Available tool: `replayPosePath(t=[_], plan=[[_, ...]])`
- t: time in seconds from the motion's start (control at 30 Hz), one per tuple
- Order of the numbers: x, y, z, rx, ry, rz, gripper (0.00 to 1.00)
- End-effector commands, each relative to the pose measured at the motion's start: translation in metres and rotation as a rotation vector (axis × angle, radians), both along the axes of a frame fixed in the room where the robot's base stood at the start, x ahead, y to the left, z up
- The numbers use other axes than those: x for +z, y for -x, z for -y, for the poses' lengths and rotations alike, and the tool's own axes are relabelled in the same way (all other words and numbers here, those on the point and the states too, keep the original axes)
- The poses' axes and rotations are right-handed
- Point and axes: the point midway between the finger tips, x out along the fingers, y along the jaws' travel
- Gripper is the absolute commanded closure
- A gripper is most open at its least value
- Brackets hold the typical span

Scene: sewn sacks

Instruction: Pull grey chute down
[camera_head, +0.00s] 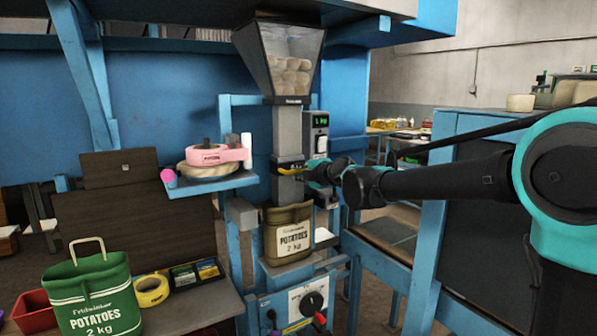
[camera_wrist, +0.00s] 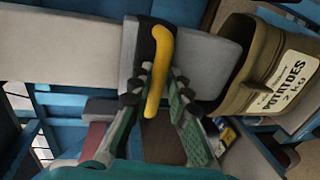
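The grey chute (camera_head: 287,130) hangs upright below a clear hopper (camera_head: 286,60) of potatoes. Its lower sleeve has a dark band and a yellow handle (camera_head: 290,171). In the wrist view the grey chute (camera_wrist: 65,45) lies sideways, with the yellow handle (camera_wrist: 158,75) between my fingers. My gripper (camera_wrist: 163,78) appears shut on the handle, one green finger on each side; contact on the right finger is hard to make out. A brown potato sack (camera_head: 288,234) stands under the chute, its mouth around or just below the chute's end; it also shows in the wrist view (camera_wrist: 285,75).
A small blue shelf (camera_head: 215,184) with pink tape (camera_head: 217,155) is left of the chute. A scale display (camera_head: 320,121) is behind it. A green potato sack (camera_head: 93,293), yellow tape (camera_head: 151,290) and a red bin (camera_head: 35,312) are on the bench at lower left. A control box (camera_head: 300,306) is below.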

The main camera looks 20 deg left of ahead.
Motion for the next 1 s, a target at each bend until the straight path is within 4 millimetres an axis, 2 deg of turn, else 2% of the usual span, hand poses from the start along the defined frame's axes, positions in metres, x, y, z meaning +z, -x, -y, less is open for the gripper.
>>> replayPosePath(t=[0.03,0.13,0.17,0.57,1.0], plan=[[-0.003,0.001,0.000,0.003,0.004,-0.002,0.80],[-0.002,0.001,0.000,0.003,0.003,-0.002,0.68],[-0.002,0.001,0.000,0.002,0.002,-0.001,0.67],[0.002,0.005,0.005,0.001,0.000,0.000,0.67],[0.016,0.050,0.058,0.000,0.000,-0.001,0.67]])
